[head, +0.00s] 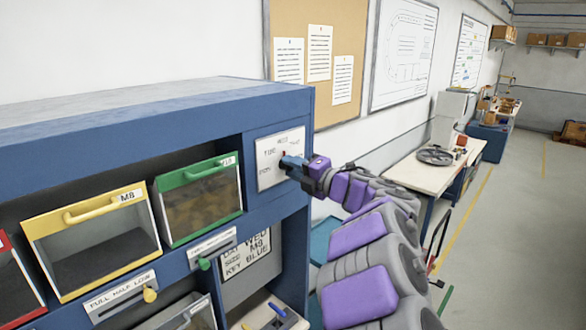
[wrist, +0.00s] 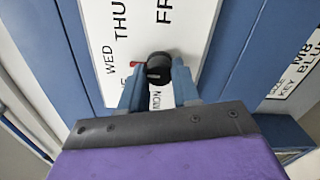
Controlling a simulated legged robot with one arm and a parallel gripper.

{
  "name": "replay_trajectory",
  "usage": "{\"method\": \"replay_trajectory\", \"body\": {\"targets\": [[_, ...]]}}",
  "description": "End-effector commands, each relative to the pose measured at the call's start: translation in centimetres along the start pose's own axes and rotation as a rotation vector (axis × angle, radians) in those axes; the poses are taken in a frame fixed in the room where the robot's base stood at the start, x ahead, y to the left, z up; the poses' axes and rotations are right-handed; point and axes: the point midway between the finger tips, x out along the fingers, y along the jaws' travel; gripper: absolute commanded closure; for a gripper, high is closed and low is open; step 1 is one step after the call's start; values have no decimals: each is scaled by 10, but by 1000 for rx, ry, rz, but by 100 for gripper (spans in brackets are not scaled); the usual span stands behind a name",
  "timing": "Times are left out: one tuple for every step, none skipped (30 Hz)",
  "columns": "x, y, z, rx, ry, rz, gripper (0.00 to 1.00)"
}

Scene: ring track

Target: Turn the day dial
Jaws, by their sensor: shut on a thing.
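The day dial is a black round knob (wrist: 158,68) with a red pointer on a white panel (head: 270,170) at the right end of the blue cabinet. Day names ring it; WED, THU, part of FRI and MON show in the wrist view. The red pointer (wrist: 136,64) points roughly toward WED; its exact alignment is hard to tell. My gripper (head: 292,163) is shut on the knob, one blue fingertip on each side, as the wrist view also shows (wrist: 158,82). In the head view the gripper hides most of the knob.
A card (head: 246,258) below the panel reads DAY WED, SIZE M8, KEY BLUE. Bins with yellow (head: 92,207) and green (head: 211,169) handles sit to the left. A workbench (head: 425,172) stands along the wall behind. Open floor lies at the right.

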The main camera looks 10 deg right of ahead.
Motion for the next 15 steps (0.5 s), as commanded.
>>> {"method": "replay_trajectory", "body": {"targets": [[0,-2,1,1,-2,-3,67],[0,-2,1,1,-2,-3,64],[0,-2,0,1,-1,-3,61],[0,-2,0,1,-1,-3,58],[0,-2,0,1,-1,-3,55],[-1,-1,0,0,-1,-2,51],[-1,-1,0,0,-1,-2,48],[-1,-1,0,0,-1,-2,45],[-2,0,0,0,-1,-2,44],[-2,0,-1,0,-1,-2,44],[-2,0,-1,0,-1,-1,44],[-2,0,-1,-1,-1,-1,44],[-2,0,-1,-1,-1,-1,44],[-2,0,-1,-1,-1,-1,44],[-2,0,-1,-1,-1,-1,44]]}}
